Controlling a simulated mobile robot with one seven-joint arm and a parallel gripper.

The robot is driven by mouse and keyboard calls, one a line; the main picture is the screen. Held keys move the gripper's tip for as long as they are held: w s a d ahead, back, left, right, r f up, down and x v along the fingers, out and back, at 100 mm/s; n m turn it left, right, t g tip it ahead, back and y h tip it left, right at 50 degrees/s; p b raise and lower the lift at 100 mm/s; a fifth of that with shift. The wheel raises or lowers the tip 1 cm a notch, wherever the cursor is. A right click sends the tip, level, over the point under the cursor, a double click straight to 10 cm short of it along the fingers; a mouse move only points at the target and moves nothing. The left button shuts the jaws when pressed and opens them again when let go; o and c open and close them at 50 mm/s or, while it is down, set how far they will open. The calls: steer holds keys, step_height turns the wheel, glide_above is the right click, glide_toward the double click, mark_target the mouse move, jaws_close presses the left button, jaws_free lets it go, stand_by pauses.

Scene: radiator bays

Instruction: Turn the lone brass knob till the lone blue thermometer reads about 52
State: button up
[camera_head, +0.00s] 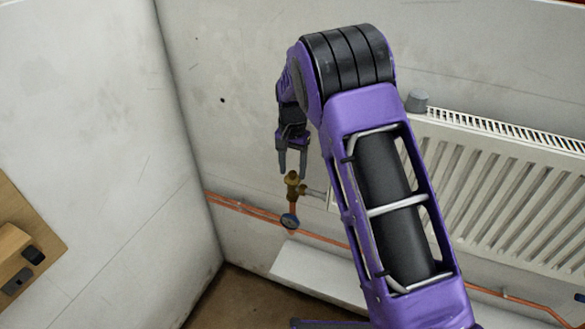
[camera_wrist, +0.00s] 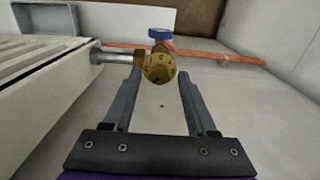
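The brass knob (camera_wrist: 160,67) faces me in the wrist view, with dark marks on its face. It also shows in the head view (camera_head: 292,178) on top of a brass valve beside the radiator. The blue thermometer (camera_head: 289,221) sits on the copper pipe just below the valve. In the wrist view the thermometer (camera_wrist: 160,33) shows only its blue rim, and its reading cannot be made out in either view. My gripper (camera_head: 292,170) is open and empty above the knob. In the wrist view its fingers (camera_wrist: 158,76) stand apart on either side of the knob, with gaps.
A white ribbed radiator (camera_head: 500,190) stands right of the valve, joined by a short metal pipe. Copper pipes (camera_head: 245,208) run low along the wall. A white ledge (camera_head: 315,272) lies below. A wooden board (camera_head: 30,225) with dark fittings is at far left.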

mark_target(292, 172)
step_height(292, 172, up, 17)
steer(key=p, duration=0.1)
steer(key=shift+r, duration=0.2)
stand_by(0.4)
